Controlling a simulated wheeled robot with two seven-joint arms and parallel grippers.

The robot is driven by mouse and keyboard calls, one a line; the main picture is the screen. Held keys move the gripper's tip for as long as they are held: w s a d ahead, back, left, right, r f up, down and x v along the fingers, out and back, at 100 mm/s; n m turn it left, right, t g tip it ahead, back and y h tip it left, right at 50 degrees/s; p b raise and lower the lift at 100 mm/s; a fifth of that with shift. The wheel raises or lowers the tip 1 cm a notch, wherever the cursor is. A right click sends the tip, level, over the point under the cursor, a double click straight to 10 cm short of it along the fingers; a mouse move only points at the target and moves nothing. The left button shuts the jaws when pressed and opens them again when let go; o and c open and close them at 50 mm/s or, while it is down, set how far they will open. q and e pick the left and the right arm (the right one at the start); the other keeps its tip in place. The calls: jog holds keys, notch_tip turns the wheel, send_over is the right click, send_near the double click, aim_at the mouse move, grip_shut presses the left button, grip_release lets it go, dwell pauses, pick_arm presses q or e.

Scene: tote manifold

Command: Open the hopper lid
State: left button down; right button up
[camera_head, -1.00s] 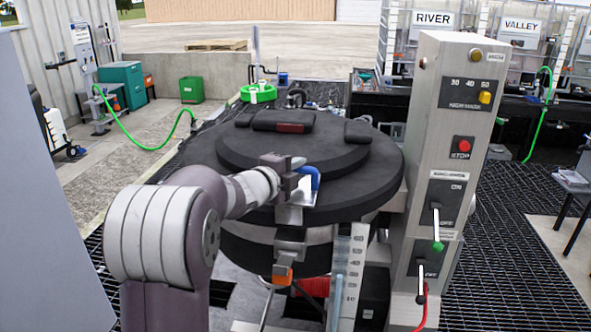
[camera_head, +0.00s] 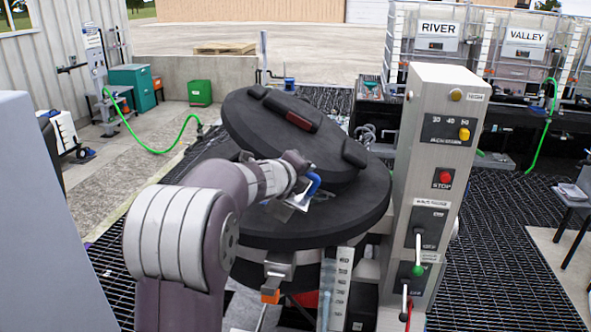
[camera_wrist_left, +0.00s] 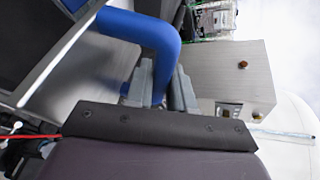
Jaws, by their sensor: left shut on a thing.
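The hopper lid (camera_head: 275,140) is the dark round disc on top of the hopper (camera_head: 345,222). It sits tilted on the hopper, its upper left edge higher in the head view. A blue handle (camera_head: 313,184) is at its front edge. My left gripper (camera_head: 302,170) is shut on this handle. In the left wrist view the blue handle (camera_wrist_left: 155,40) passes between the grey fingers of my left gripper (camera_wrist_left: 160,88). My right gripper is not in view.
A tall control panel (camera_head: 432,170) with a red stop button and levers stands close to the hopper's right. A latch with an orange tip (camera_head: 271,294) hangs on the hopper's front.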

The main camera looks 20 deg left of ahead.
pick_arm(q)
jog(key=w+d+r+m+y+p, duration=0.1)
jog(key=d+r+m+y, duration=0.1)
jog(key=d, duration=0.3)
jog(key=w+d+r+m+g+y+p, duration=0.1)
jog(key=d+r+m+p, duration=0.1)
jog(key=d+r, duration=0.2)
jog(key=shift+w+d+r+m+y, duration=0.3)
jog(key=shift+w+d+r+y, duration=0.1)
jog(key=shift+d, duration=0.5)
jog(key=c, duration=1.1)
grip_release()
jog(key=shift+f, duration=0.15)
